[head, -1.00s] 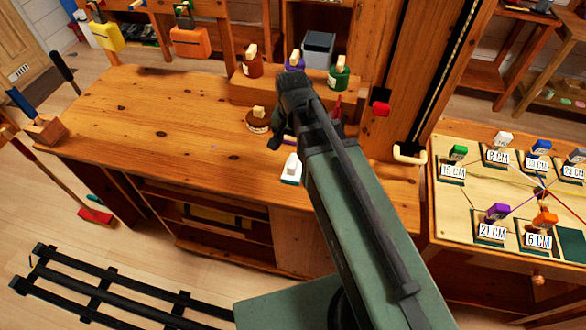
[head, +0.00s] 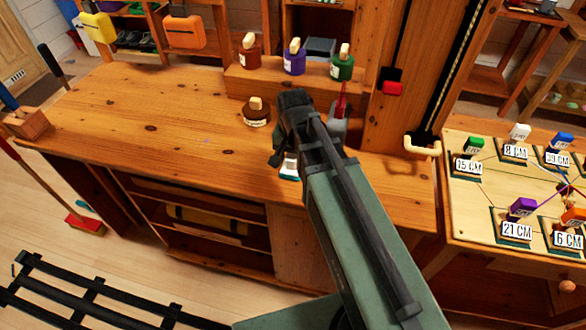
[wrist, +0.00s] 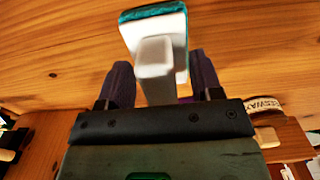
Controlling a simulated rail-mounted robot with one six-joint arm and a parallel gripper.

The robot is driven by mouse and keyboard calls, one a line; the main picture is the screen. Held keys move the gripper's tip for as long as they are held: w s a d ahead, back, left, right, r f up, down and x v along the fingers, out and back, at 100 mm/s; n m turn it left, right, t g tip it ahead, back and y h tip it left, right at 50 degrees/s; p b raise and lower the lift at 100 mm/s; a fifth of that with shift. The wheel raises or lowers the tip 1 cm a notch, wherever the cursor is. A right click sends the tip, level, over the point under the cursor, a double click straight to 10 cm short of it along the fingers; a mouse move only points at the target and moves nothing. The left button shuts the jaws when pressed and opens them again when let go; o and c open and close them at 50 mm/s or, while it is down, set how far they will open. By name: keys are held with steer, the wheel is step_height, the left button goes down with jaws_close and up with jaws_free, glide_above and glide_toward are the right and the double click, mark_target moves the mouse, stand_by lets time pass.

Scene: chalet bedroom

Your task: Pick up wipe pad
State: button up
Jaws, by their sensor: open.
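The wipe pad (head: 289,168), a white block with a teal base, sits on the wooden workbench near its front edge. In the head view my arm and gripper (head: 281,158) partly cover it. In the wrist view the pad's white handle (wrist: 156,62) stands between the two dark fingers of my gripper (wrist: 162,78). The white body and teal edge show beyond them. The fingers are open, with gaps showing beside the handle. Whether a finger touches the pad cannot be told.
A round brown tin (head: 256,115) stands just left of my gripper. Brown, purple and green bottles (head: 342,68) stand on a raised shelf behind. A red-tipped item (head: 341,100) is close behind my gripper. The bench's left half (head: 140,115) is mostly clear.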

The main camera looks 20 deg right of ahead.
steer(key=shift+r, duration=0.1)
steer(key=c, duration=1.1)
step_height(320, 180, up, 20)
steer(key=p, duration=2)
